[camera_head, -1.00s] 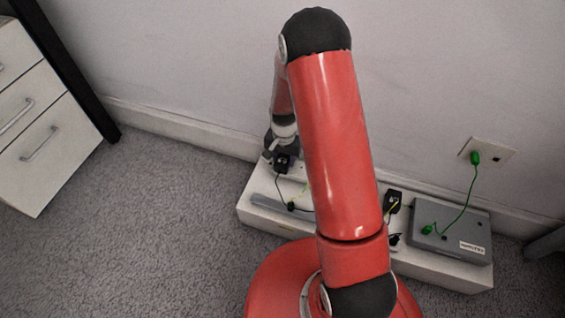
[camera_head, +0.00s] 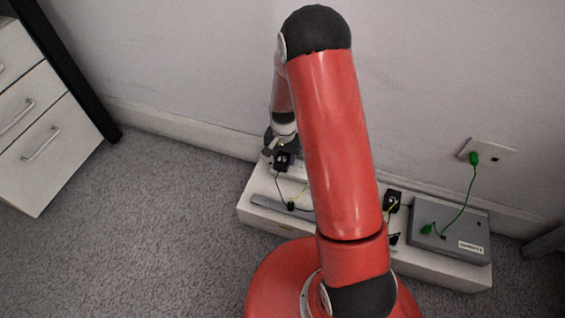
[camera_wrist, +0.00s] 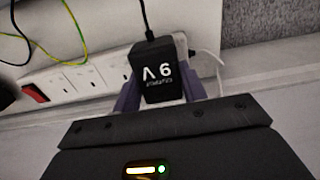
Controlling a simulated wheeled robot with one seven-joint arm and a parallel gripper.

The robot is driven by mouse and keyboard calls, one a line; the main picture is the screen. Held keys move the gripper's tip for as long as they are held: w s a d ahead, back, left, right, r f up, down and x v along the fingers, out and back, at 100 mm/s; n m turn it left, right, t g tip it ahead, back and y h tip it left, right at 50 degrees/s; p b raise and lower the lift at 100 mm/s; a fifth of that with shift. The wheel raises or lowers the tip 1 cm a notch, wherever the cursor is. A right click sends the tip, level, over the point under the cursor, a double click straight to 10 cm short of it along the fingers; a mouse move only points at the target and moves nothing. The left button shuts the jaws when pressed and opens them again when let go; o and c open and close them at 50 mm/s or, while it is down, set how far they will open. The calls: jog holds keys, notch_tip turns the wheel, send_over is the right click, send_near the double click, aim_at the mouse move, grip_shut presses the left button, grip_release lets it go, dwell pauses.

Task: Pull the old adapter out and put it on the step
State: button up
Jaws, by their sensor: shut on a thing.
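A black adapter (camera_wrist: 152,62) with white lettering that reads 9 V upside down sits between the purple fingers of my gripper (camera_wrist: 160,92) in the wrist view. My gripper is shut on it, and its cord rises from its far side. In the head view the adapter (camera_head: 283,162) is at the left end of the white step (camera_head: 256,223), partly hidden by my gripper. A white power strip (camera_wrist: 88,83) with a red switch runs left of the adapter. I cannot tell whether the adapter's pins are in a socket.
Another black adapter (camera_head: 393,199) and a grey labelled box (camera_head: 465,228) with a green cable are at the right on the step. The green cable runs to a wall socket (camera_head: 492,151). White drawers (camera_head: 40,120) stand at the far left. My arm hides the middle of the step.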

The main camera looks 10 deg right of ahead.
aim_at(284, 155)
jog(key=shift+r+p, duration=1.2)
jog(key=shift+r, duration=0.55)
jog(key=s+d+f+b, duration=0.1)
jog(key=s+d, duration=0.4)
jog(key=d, duration=0.3)
jog(key=s+d+f+b, duration=0.2)
jog(key=s+d, duration=0.4)
jog(key=d, duration=0.2)
jog(key=s+d+f+b, duration=0.1)
jog(key=s+d, duration=0.5)
jog(key=d, duration=0.2)
jog(key=shift+s+d+f, duration=0.1)
jog(key=shift+d+f, duration=0.15)
jog(key=shift+d, duration=0.05)
jog(key=shift+f, duration=1.2)
jog(key=shift+f, duration=0.35)
jog(key=o, duration=1)
